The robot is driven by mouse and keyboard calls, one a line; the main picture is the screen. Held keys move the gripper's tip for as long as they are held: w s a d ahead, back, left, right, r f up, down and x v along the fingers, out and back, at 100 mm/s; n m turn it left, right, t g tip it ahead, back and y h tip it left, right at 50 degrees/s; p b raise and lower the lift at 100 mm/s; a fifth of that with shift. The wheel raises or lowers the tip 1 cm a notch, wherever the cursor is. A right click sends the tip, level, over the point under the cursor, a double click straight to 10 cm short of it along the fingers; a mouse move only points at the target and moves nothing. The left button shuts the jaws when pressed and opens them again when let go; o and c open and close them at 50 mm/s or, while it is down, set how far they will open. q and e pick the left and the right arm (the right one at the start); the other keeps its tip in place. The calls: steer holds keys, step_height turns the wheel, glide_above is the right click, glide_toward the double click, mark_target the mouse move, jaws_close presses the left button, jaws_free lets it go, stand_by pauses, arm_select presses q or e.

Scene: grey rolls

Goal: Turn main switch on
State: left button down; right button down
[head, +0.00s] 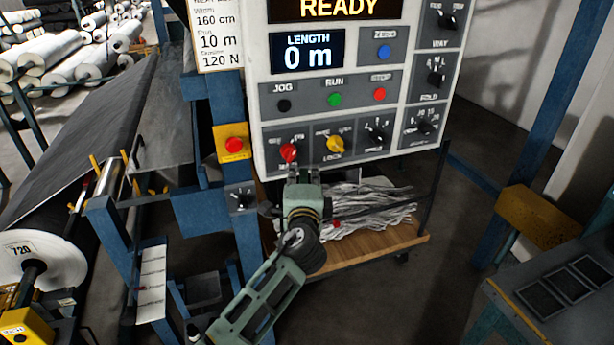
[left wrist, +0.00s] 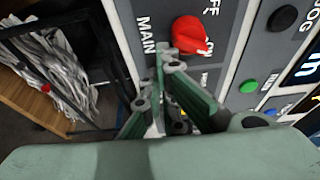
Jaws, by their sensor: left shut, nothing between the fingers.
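The main switch is a red rotary knob (head: 289,152) at the lower left of the grey control panel (head: 384,52). In the left wrist view the red knob (left wrist: 190,35) sits beside the printed word MAIN, and its handle appears to lean toward the ON mark, which it partly covers. My left gripper (head: 304,173) is shut and empty, just below and slightly right of the knob in the head view. In the left wrist view its fingertips (left wrist: 168,60) are close to the knob; I cannot tell whether they touch it. My right gripper is not in view.
A yellow LOCK knob (head: 335,144) is right of the main switch. Black JOG, green RUN and red STOP buttons (head: 380,94) sit above. The screen (head: 338,8) reads READY. A red stop button (head: 235,144) is left; a wooden shelf (head: 375,252) with scraps is below.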

arm_select(q)
steer(key=shift+a+f, duration=0.25)
steer(key=shift+a, duration=0.1)
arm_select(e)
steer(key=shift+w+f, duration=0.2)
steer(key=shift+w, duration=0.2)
arm_select(q)
steer(key=shift+s, duration=0.15)
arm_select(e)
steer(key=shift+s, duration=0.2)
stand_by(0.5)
arm_select(q)
steer(key=shift+f, duration=0.1)
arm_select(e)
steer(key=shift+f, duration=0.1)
